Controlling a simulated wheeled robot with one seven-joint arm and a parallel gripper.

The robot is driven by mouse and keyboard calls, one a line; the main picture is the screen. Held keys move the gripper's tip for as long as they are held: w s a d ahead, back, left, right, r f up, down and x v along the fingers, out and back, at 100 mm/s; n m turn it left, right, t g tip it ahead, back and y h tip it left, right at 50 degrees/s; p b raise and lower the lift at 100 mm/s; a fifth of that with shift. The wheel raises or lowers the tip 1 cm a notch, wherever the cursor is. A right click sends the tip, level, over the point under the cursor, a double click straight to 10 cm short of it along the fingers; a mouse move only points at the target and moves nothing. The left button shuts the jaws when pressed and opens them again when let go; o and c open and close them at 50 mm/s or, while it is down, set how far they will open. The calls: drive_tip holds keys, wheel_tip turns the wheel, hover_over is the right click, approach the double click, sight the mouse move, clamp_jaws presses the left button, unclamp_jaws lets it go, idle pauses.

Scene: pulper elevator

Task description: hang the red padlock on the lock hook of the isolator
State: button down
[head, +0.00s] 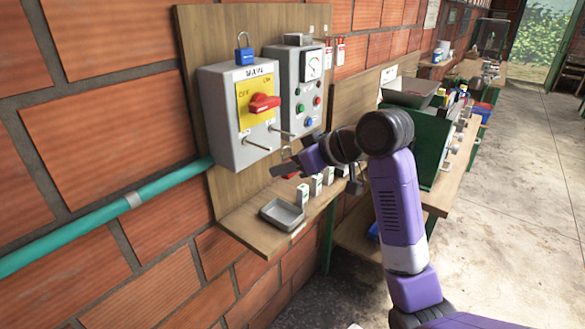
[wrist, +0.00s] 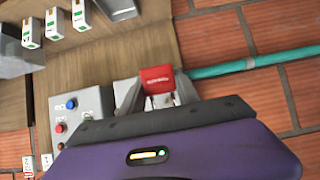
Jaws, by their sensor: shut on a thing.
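The red padlock (wrist: 157,78) is between the fingertips of my gripper (wrist: 157,92) in the wrist view, its labelled face showing. In the head view my gripper (head: 288,167) is shut on it, in front of and below the isolator; only a little red shows there, and a thin shackle seems to stand above the fingers. The isolator (head: 228,118) is a grey wall box with a yellow plate and a red rotary handle (head: 264,103). Two thin metal rods stick out of its lower front; the left one (head: 258,145) looks like the lock hook. The padlock is apart from it.
A blue padlock (head: 244,54) sits at the isolator's top. A grey control box (head: 311,100) with buttons and a gauge is to its right. The wooden shelf below holds a grey tray (head: 282,214) and small white blocks (head: 303,195). A green pipe (head: 110,213) runs left.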

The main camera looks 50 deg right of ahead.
drive_tip(key=w+f+b, duration=0.1)
drive_tip(key=w, duration=0.5)
drive_tip(key=shift+f, duration=0.15)
idle(0.6)
drive_tip(key=shift+w+a, duration=0.1)
drive_tip(key=shift+w, duration=0.05)
idle(0.4)
drive_tip(key=c, duration=0.8)
unclamp_jaws()
drive_tip(key=shift+b+v, duration=0.9)
drive_tip(key=shift+v, duration=3)
